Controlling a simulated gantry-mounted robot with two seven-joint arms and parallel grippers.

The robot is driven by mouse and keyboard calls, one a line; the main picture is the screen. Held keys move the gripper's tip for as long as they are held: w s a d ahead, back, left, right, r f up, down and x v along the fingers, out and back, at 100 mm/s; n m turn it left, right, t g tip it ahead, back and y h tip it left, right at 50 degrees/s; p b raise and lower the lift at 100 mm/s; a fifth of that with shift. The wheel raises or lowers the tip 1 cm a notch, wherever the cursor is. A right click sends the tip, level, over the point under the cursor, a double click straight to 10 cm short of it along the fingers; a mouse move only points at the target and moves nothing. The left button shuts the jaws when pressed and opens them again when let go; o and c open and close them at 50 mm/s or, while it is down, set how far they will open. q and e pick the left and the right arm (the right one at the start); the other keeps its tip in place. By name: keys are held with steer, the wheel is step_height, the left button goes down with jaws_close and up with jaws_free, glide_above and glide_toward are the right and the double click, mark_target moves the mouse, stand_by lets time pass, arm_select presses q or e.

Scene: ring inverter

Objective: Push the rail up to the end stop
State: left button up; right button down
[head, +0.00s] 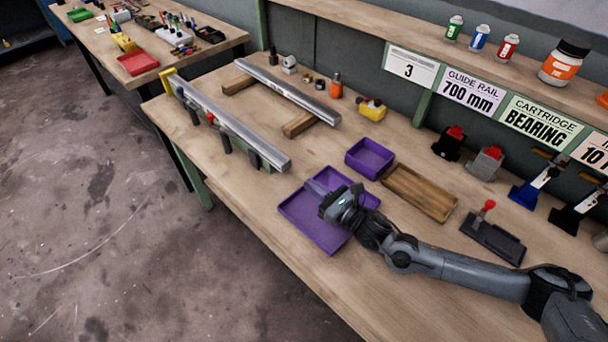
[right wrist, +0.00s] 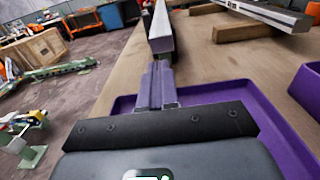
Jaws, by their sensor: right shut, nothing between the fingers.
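A long grey metal rail (head: 235,123) lies along the bench's left edge in a low fixture with dark uprights and a red knob (head: 211,118). A yellow end stop (head: 167,82) stands at its far end; I cannot tell whether they touch. In the right wrist view the rail (right wrist: 160,30) runs away ahead of the fingers. My right gripper (head: 315,188) is shut and empty above the large purple tray (head: 318,243), its fingers pointing toward the rail's near end. In the right wrist view the fingers (right wrist: 158,75) overlap that end; contact is unclear. My left gripper is out of view.
A second rail (head: 290,92) rests on two wooden blocks (head: 299,125) to the right. A small purple bin (head: 370,157), a wooden tray (head: 419,192) and a dark base with a red knob (head: 492,240) stand right of the gripper. Shelf posts and labels line the back.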

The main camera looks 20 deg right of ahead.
steer(key=shift+p+v, duration=0.5)
steer(key=shift+v, duration=2.55)
steer(key=shift+a+r, duration=0.1)
steer(key=shift+r, duration=0.05)
